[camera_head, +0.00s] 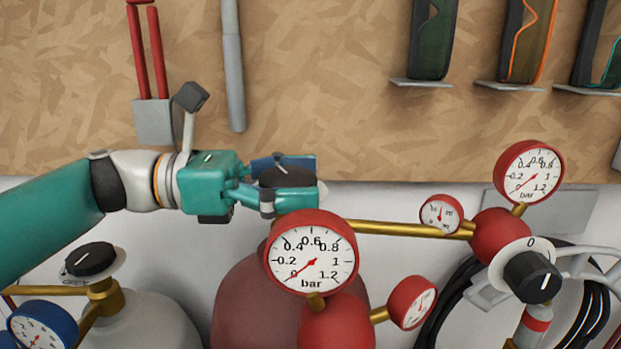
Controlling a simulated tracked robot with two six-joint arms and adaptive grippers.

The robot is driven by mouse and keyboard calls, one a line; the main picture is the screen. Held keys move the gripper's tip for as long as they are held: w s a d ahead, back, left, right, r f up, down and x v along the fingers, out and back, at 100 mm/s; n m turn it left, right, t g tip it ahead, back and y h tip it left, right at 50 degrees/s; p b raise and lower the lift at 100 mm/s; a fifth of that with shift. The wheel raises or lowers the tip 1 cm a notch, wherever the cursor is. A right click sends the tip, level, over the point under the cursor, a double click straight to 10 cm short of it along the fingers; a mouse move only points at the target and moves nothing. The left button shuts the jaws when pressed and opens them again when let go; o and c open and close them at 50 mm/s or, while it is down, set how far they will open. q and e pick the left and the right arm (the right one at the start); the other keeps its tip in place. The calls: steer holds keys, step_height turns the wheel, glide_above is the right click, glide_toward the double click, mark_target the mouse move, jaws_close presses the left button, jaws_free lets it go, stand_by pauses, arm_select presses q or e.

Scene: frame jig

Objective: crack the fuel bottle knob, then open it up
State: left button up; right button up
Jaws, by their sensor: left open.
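The red fuel bottle (240,298) stands at the lower centre, mostly behind a red gauge and regulator. Its black knob (285,177) shows at the top, between the fingers of my left gripper (298,182). My left gripper comes in from the left and is open, one finger on the far side of the knob and one on the near side. I cannot tell whether either finger touches the knob. The knob's lower part and stem are hidden by the near finger and the gauge. My right gripper is not in view.
A large red bar gauge (311,253) stands close below my left gripper. A brass pipe (395,229) runs right to another red regulator with a black dial (532,277). A grey bottle with a black knob (91,260) stands at lower left. Tools hang on the board behind.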

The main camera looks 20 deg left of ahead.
arm_select(q)
steer(key=shift+w+d, duration=0.1)
steer(key=shift+d, duration=0.3)
steer(key=shift+c, duration=0.2)
steer(key=c, duration=0.8)
steer(key=shift+d, duration=0.2)
steer(key=shift+c, duration=1)
steer(key=shift+a, duration=0.2)
steer(key=shift+t, duration=0.3)
steer(key=shift+c, duration=0.2)
